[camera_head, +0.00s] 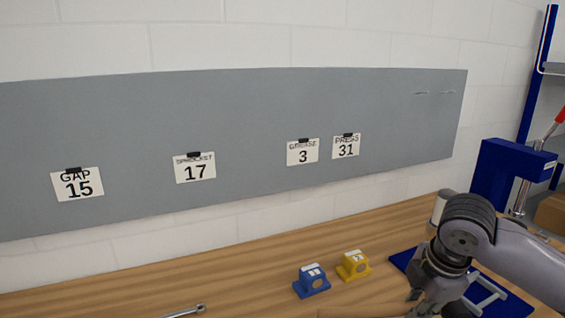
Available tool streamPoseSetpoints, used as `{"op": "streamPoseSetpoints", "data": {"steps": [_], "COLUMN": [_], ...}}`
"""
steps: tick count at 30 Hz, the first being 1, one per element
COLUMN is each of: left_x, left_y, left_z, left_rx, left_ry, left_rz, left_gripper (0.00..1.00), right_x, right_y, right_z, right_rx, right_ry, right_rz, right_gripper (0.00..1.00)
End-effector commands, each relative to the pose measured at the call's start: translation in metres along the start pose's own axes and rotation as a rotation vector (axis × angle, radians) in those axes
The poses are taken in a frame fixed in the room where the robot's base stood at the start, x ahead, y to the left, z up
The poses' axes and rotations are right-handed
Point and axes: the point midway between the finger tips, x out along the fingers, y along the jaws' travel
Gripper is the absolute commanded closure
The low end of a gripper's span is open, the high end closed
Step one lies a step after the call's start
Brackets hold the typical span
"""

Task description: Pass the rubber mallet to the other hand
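I cannot clearly make out the rubber mallet. A plain brown strip (362,312), perhaps wooden, shows at the bottom edge just left of my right gripper; it could be a handle, but most of it is cut off. My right gripper (422,303) points down at the lower right, low over the bench and in front of a blue base plate. Its fingertips are partly cut off by the frame, so its opening and any hold are unclear. My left gripper is out of view.
A blue block (312,282) and a yellow block (353,265) stand on the wooden bench (235,275). A wrench (188,311) lies at the front. A blue press (510,172) and a pale cylinder (440,207) stand right. Numbered cards hang on the grey board (240,115).

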Motion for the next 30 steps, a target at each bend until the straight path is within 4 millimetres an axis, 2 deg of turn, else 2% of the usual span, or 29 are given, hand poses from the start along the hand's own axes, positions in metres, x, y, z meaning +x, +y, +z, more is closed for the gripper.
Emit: {"op": "streamPoseSetpoints", "data": {"steps": [6,15,22,30], "left_x": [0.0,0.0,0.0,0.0], "left_y": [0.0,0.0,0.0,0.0], "left_z": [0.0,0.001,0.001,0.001], "left_rx": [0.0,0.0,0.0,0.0], "left_ry": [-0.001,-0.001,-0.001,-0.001], "left_rz": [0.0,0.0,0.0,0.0], "left_gripper": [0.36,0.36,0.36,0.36], "right_x": [0.009,0.024,0.035,0.045], "right_y": [-0.02,-0.054,-0.084,-0.119], "right_z": [-0.029,-0.056,-0.067,-0.067], "right_rx": [0.259,0.645,0.966,1.333], "right_ry": [-0.072,-0.175,-0.26,-0.357], "right_rz": [0.005,0.003,0.003,0.003], "right_gripper": [1.0,1.0,1.0,1.0]}}
